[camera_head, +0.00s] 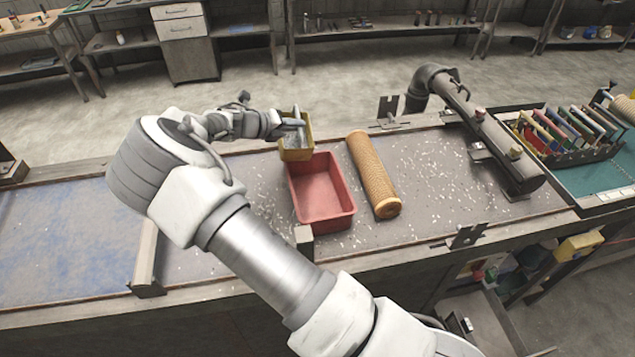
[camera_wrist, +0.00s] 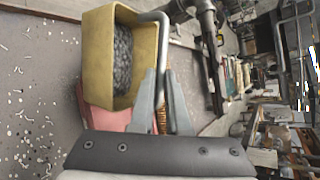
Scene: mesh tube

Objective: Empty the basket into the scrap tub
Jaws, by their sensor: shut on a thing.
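A yellow basket (camera_head: 296,154) hangs from my gripper (camera_head: 284,126) just beyond the far left corner of the red tub (camera_head: 328,225). The wrist view shows the basket (camera_wrist: 98,55) with grey scrap pieces (camera_wrist: 122,60) inside. My gripper (camera_wrist: 160,78) is shut on the basket's grey handle (camera_wrist: 162,40). The tub stands on the bench and its visible inside looks empty. Part of the tub (camera_wrist: 95,118) shows behind the basket in the wrist view. Whether the basket touches the tub's rim I cannot tell.
A tan mesh tube (camera_head: 372,172) lies just right of the tub. White bits litter the bench (camera_head: 440,175). A dark pipe fixture (camera_head: 485,130) and a rack of coloured panels (camera_head: 570,130) stand farther right. The bench's left part (camera_head: 60,235) is clear.

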